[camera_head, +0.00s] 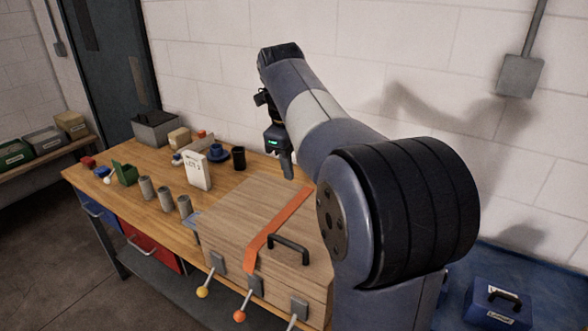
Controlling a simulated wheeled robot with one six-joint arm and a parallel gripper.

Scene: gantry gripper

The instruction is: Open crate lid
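A wooden crate (231,248) stands at the near right end of the workbench. Its flat lid (247,208) lies shut on top. An orange strap (277,230) runs across the lid. A black handle (288,244) sits on the lid near the front edge. My arm hides the crate's right side.
A blue case (497,303) is at right. The wall is close behind.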

